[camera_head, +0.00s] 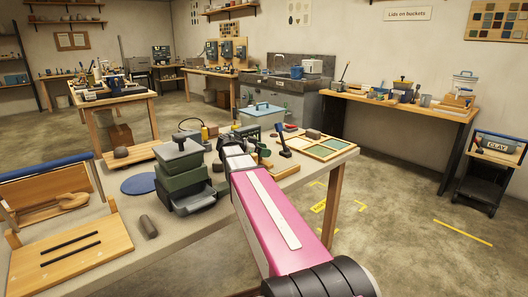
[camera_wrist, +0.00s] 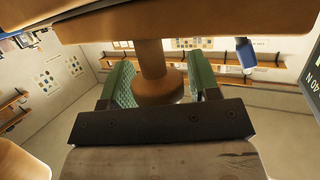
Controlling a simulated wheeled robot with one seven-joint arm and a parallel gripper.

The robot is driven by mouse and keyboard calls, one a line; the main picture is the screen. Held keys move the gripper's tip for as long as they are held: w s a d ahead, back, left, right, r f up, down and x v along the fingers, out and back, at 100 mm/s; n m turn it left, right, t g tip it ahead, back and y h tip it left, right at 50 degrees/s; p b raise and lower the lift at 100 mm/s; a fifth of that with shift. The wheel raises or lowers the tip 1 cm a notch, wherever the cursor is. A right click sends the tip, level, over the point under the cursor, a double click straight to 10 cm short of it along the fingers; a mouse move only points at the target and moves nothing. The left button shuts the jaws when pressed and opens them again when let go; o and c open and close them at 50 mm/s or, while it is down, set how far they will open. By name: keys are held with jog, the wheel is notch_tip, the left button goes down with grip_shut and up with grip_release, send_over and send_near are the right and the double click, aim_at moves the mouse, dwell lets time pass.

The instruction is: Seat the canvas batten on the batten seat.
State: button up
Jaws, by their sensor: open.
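My gripper (camera_wrist: 158,82) is open in the wrist view, with a green finger on each side. A round wooden post (camera_wrist: 150,58) with a wide disc end stands between the fingers, joined to a broad wooden piece across the top; I cannot tell whether this is the canvas batten. In the head view my gripper is small, at the far end of my pink arm over the bench. A wooden board (camera_head: 95,250) with two dark strips lies at the left front; it may be the batten seat, but no label shows.
The bench (camera_head: 195,232) also holds a dark green stacked box (camera_head: 183,180), a blue disc (camera_head: 138,184), a grey cylinder (camera_head: 148,227) and a divided tray (camera_head: 327,148). A blue-topped rack (camera_head: 45,170) stands at far left. Open floor lies to the right.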

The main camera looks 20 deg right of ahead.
jog(key=shift+v, duration=1.75)
jog(key=o, duration=0.6)
jog(key=shift+c, duration=0.2)
jog(key=shift+o, duration=1.3)
